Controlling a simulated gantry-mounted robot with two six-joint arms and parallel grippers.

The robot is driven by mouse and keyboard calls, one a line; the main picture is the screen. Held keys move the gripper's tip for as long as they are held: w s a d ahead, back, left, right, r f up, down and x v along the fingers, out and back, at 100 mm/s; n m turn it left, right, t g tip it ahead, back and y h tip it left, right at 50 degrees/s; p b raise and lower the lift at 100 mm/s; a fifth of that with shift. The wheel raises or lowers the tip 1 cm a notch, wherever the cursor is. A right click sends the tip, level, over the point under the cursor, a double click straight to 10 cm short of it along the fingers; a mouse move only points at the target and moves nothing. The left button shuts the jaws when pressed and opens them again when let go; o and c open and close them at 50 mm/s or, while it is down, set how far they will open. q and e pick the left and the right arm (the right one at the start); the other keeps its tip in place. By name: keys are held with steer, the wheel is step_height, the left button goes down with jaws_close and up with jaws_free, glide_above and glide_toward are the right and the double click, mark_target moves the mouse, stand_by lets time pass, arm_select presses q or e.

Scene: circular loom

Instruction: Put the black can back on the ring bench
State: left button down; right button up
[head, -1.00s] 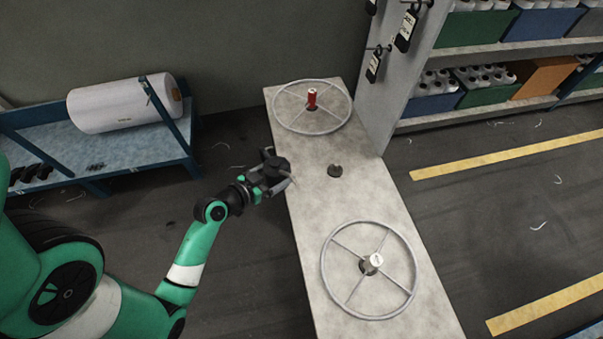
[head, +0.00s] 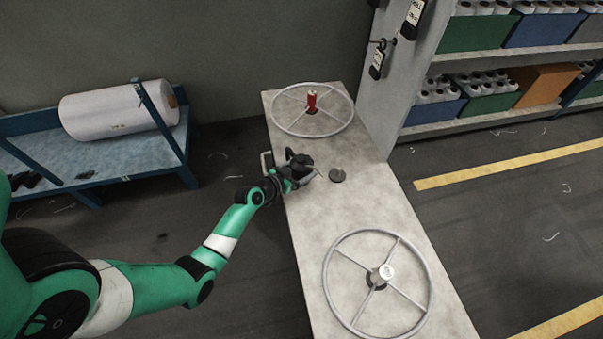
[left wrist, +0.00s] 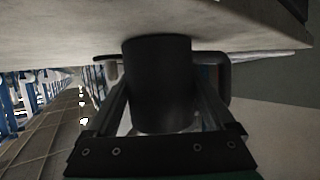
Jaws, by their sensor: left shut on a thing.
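The black can (head: 299,160) is in my left gripper (head: 301,174), at the left edge of the pale ring bench (head: 350,203) in the head view. In the left wrist view the can (left wrist: 158,75) fills the space between the two fingers (left wrist: 162,122), which are shut on it. The bench slab (left wrist: 75,35) spans the top of that view, right by the can's far end. I cannot tell whether the can touches it. My right gripper is in neither view.
A spoked ring (head: 327,262) with a white-topped post stands at the near end. Another ring (head: 343,124) surrounds a red can (head: 311,101). A small dark round piece (head: 337,175) sits between them. A grey handle (head: 265,161) juts from the bench's left side.

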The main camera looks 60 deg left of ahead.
arm_select(q)
steer(key=shift+f, duration=0.25)
jaws_free()
steer(key=shift+r, duration=0.1)
steer(key=shift+s+r+p, duration=0.15)
steer(key=shift+r+p, duration=0.1)
steer(key=shift+p, duration=0.05)
steer(key=p+v, duration=0.3)
steer(key=v, duration=0.8)
steer(key=shift+s+d, duration=0.25)
steer(key=shift+s, duration=0.05)
